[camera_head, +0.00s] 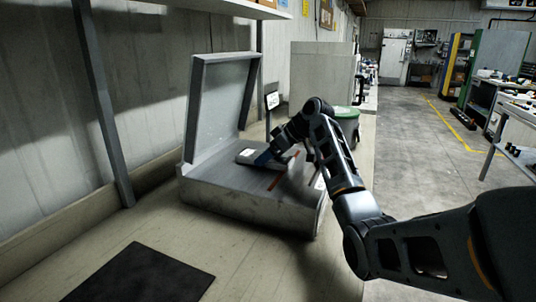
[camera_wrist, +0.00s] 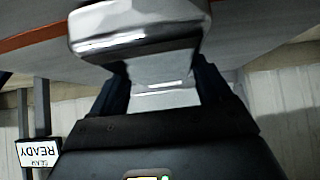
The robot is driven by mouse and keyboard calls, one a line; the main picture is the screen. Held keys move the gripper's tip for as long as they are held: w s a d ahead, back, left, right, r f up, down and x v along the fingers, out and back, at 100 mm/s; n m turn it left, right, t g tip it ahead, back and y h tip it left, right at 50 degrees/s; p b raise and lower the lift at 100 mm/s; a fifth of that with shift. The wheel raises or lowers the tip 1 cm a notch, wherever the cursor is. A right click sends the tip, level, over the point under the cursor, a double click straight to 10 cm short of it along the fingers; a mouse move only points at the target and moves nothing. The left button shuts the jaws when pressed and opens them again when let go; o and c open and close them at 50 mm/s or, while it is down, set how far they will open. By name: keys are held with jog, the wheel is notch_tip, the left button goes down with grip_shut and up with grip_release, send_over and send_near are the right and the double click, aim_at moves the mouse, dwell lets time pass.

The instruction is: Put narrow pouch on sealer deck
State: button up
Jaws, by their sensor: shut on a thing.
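The sealer is a grey metal box with its lid (camera_head: 218,100) raised and its flat deck (camera_head: 225,182) facing up. An orange stripe crosses the deck, and it also shows in the wrist view. My gripper (camera_head: 270,157) is low over the deck, shut on the narrow pouch (camera_head: 246,155), a pale grey flat piece. In the wrist view the silvery pouch (camera_wrist: 135,28) sticks out from between the two dark fingers (camera_wrist: 163,80). The pouch is over the deck, at or very near its surface; I cannot tell whether it touches.
A small sign reading "SEAM READY" (camera_head: 272,100) stands behind the deck; it appears upside down in the wrist view (camera_wrist: 38,153). A black mat (camera_head: 138,275) lies on the bench in front. A green-rimmed bin (camera_head: 346,113) is behind my arm.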

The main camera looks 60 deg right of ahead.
jog(key=o, duration=1.1)
jog(key=v, duration=1.2)
